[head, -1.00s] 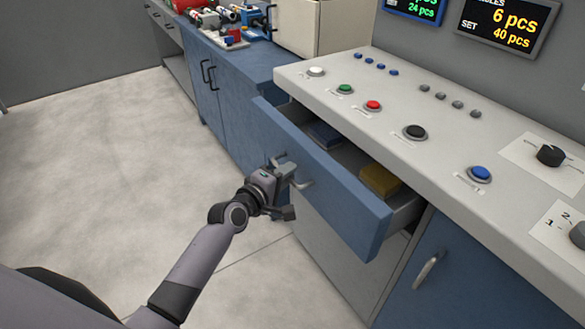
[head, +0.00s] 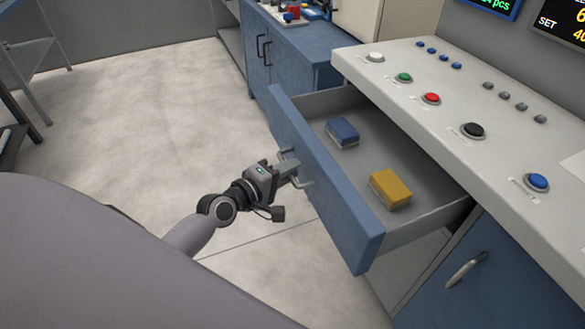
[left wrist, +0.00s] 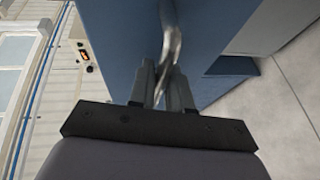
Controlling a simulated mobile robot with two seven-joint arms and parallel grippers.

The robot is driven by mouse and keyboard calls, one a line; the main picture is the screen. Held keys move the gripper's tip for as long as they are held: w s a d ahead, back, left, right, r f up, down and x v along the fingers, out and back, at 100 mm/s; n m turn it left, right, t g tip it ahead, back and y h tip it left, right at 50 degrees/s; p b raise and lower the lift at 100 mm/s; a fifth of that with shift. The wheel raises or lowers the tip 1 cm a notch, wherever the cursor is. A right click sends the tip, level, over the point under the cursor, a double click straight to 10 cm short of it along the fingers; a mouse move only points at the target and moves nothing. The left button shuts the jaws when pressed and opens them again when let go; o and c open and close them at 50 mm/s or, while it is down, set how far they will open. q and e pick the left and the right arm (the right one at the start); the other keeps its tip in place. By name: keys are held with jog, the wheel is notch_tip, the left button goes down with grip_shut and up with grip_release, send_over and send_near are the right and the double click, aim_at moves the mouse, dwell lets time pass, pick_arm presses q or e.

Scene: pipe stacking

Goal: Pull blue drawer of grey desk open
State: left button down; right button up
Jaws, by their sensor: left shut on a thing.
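The blue drawer (head: 335,200) of the grey desk (head: 400,75) stands far out from the desk, its inside open to view. A blue box (head: 342,131) and a yellow box (head: 390,188) lie in it. My left gripper (head: 286,171) is at the drawer's front, shut on the metal handle (head: 303,183). The left wrist view shows the two fingers (left wrist: 162,88) closed around the handle bar (left wrist: 171,35). My right gripper is in neither view.
The desk top carries buttons, among them a red one (head: 431,98) and a black one (head: 473,130). A closed blue door (head: 480,270) is below right. A blue cabinet (head: 290,60) stands behind. Pale floor (head: 150,120) at left is clear, with a metal-legged table (head: 30,60) at the far left.

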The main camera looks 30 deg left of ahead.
pick_arm(q)
jog(key=c, duration=1.1)
grip_release()
jog(key=shift+c, duration=0.2)
jog(key=v, duration=0.7)
jog(key=shift+s, duration=0.1)
